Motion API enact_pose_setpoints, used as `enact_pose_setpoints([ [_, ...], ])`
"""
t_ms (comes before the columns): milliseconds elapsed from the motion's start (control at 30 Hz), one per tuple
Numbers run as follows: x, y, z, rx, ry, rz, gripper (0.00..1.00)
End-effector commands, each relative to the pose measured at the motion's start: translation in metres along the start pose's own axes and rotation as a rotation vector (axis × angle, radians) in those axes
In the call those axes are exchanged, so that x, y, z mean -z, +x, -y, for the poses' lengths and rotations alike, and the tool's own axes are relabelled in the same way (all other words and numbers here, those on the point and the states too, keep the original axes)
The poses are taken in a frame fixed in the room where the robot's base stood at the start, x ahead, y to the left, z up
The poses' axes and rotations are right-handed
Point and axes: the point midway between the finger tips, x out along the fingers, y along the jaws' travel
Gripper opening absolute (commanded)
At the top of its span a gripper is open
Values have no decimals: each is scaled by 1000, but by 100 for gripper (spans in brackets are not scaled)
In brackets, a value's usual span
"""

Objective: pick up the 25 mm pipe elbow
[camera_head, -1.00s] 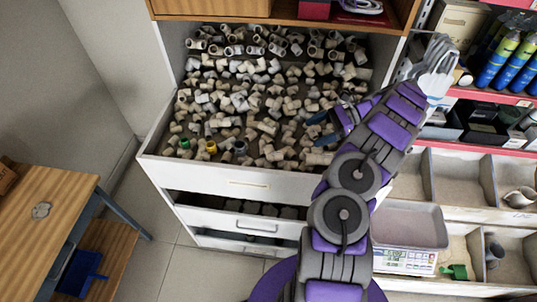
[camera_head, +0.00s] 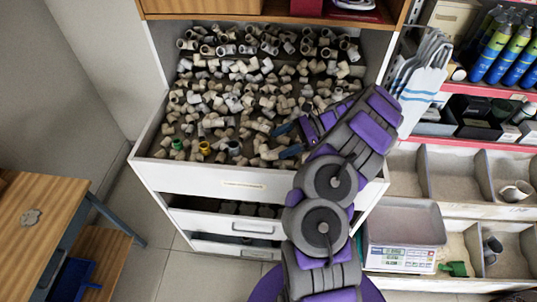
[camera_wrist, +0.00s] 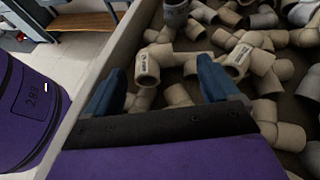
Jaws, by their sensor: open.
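The open drawer (camera_head: 215,181) holds many beige pipe fittings, elbows and other shapes, lying in a loose heap. I cannot tell which is the 25 mm elbow, as the printed marks are too small to read. My gripper (camera_head: 281,141) is over the right front part of the heap, open and empty. In the wrist view, its two blue fingers (camera_wrist: 160,70) are spread wide. A beige fitting with dark print (camera_wrist: 150,64) shows beyond the left finger, and another printed beige elbow (camera_wrist: 240,60) shows beyond the right one. Whether the fingers touch any fitting is unclear.
The drawer's side wall (camera_wrist: 105,85) runs close along my gripper's left in the wrist view. A fitting with a green part (camera_head: 177,145) and one with a yellow part (camera_head: 204,148) lie near the front. A scale (camera_head: 402,257) stands right, a wooden table (camera_head: 40,225) left.

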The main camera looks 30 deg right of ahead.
Motion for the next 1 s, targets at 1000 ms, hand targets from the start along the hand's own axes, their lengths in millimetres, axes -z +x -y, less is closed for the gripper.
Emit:
enact_pose_setpoints([
  [1000,-6,68,-8,-1,1,2,88],
])
